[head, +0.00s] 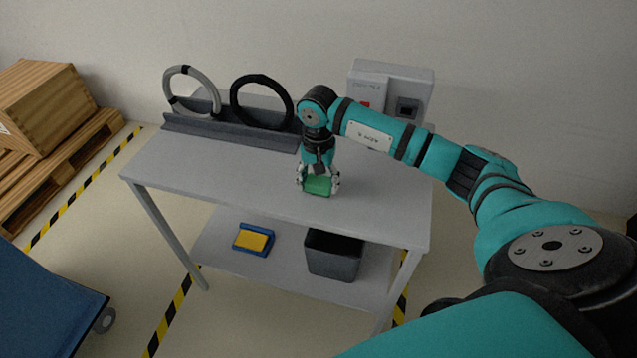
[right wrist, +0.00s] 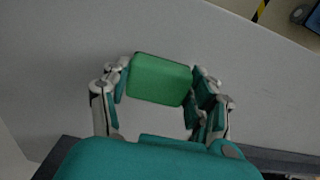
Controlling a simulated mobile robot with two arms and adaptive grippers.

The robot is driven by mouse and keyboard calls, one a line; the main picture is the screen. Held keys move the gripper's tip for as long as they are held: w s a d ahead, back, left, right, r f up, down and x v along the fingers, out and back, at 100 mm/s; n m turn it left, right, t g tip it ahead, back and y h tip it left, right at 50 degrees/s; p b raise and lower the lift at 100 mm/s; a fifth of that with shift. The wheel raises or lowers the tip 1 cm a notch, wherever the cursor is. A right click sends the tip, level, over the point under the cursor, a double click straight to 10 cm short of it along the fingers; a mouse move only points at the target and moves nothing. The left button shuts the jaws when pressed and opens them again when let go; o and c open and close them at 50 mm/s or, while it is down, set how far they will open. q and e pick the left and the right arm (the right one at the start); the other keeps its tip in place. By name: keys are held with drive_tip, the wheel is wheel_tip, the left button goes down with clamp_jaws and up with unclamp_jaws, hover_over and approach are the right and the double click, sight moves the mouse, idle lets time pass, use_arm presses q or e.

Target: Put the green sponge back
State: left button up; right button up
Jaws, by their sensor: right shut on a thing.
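The green sponge (head: 318,187) is at the top surface of the grey table (head: 240,165), right of its middle in the head view. My right gripper (head: 318,182) points down and is shut on the sponge. In the right wrist view the sponge (right wrist: 160,79) sits between the two fingers of the gripper (right wrist: 160,88). I cannot tell whether the sponge touches the tabletop. My left gripper is not in view.
On the lower shelf (head: 215,250) are a yellow sponge (head: 251,241) in a blue tray (head: 240,252) and a dark open bin (head: 333,265). A rack (head: 200,130) with two rings (head: 262,101) stands along the table's back. A blue cart (head: 45,310) is at lower left.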

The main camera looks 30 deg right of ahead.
sight(318, 182)
drive_tip(key=shift+f, duration=0.85)
drive_tip(key=o, duration=1.2)
drive_tip(key=shift+c, duration=0.2)
wheel_tip(318, 182, up, 12)
drive_tip(key=b, duration=0.2)
